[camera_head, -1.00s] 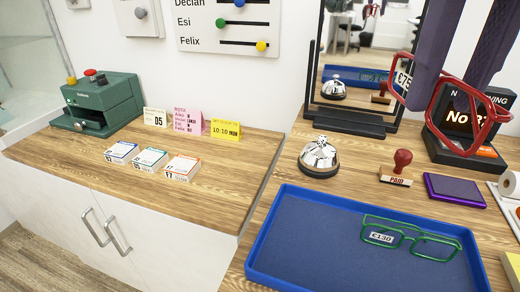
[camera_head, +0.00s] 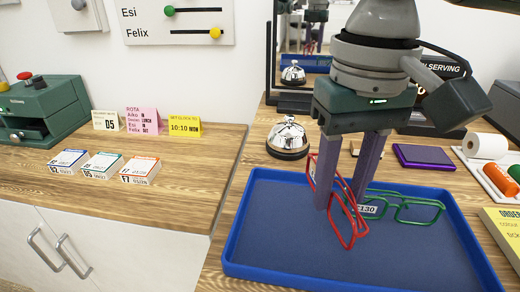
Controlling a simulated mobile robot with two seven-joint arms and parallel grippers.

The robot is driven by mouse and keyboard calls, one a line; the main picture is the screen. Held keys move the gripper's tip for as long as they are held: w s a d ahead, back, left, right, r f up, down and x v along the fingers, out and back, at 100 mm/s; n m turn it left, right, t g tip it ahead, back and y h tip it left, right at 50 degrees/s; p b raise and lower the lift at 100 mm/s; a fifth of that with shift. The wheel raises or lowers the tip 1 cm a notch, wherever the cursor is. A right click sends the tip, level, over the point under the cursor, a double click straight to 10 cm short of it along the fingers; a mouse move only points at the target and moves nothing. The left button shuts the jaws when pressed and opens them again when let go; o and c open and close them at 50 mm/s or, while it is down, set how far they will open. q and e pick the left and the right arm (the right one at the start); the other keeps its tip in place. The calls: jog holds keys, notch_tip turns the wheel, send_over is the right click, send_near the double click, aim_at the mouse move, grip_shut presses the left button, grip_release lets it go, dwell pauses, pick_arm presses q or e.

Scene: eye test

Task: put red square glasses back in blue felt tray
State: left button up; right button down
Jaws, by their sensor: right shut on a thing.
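The red square glasses (camera_head: 347,224) are tilted steeply over the blue felt tray (camera_head: 262,240). My right gripper (camera_head: 340,205) is shut on them, its purple fingers pointing down. The lower end of the red frame looks close to the felt; I cannot tell if it touches. Green glasses (camera_head: 418,203) with a price tag lie in the tray, just right of and partly behind the red ones and the fingers. My left gripper does not show.
A silver bell (camera_head: 288,137) stands behind the tray, with a mirror (camera_head: 290,60) further back. A purple ink pad (camera_head: 424,157), a paper roll (camera_head: 485,146) and a yellow pad (camera_head: 505,228) are at the right. The tray's left part is clear.

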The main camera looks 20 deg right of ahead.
aim_at(335, 210)
notch_tip(335, 210, down, 4)
jog(key=shift+r+b, duration=0.1)
jog(key=shift+b, duration=0.25)
jog(key=shift+c, duration=2.3)
grip_release()
notch_tip(335, 210, up, 11)
jog(key=shift+r+p, duration=0.15)
jog(key=shift+p, duration=1)
jog(key=shift+r, duration=0.35)
